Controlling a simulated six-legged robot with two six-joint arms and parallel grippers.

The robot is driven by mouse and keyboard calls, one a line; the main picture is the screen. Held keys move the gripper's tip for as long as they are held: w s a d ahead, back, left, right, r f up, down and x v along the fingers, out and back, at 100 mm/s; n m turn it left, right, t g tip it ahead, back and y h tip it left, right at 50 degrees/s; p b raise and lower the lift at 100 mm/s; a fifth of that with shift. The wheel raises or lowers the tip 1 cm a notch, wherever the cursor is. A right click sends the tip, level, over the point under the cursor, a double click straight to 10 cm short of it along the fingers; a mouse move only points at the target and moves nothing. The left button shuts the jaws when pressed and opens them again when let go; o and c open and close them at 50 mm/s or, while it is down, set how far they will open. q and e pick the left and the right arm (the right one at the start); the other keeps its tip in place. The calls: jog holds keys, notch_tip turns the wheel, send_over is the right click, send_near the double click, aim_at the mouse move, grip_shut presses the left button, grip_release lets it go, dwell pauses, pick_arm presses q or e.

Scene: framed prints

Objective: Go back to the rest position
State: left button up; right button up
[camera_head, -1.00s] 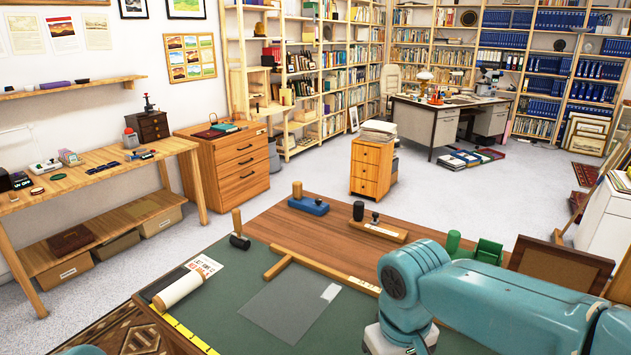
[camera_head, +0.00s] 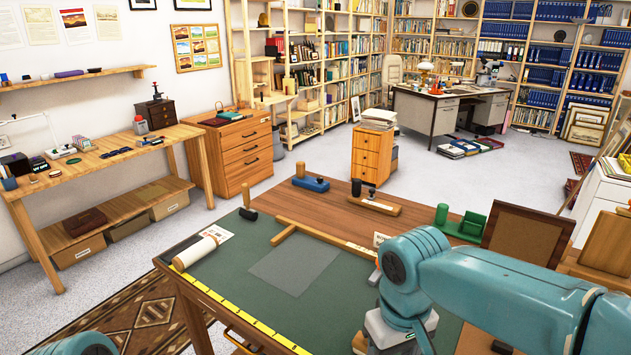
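My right arm (camera_head: 470,275) reaches in from the right, a teal link bent down over the near right of the worktable. Its gripper fingers are not visible; only a grey wrist part shows below the elbow. A rounded teal piece of my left arm (camera_head: 85,346) shows at the bottom left corner, and its gripper is out of view. The worktable's green mat (camera_head: 235,285) carries a clear sheet (camera_head: 295,262), a white roller (camera_head: 195,250) and a wooden T-square (camera_head: 320,237). Neither arm visibly touches these.
A brown framed board (camera_head: 525,235) stands at right. A drawer cabinet (camera_head: 372,155) stands behind. Carpeted floor is open beyond.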

jog(key=s+a+f+m+y, duration=0.1)
jog(key=s+f+y, duration=0.1)
jog(key=f, duration=0.9)
jog(key=s+a+f+m+y, duration=0.1)
jog(key=f, duration=1)
jog(key=s+d+f+m+y, duration=0.1)
jog(key=s+f+m, duration=0.3)
jog(key=s+f, duration=0.8)
jog(key=shift+s+d+f+t, duration=0.35)
jog(key=shift+d+f, duration=0.1)
jog(key=shift+f, duration=0.2)
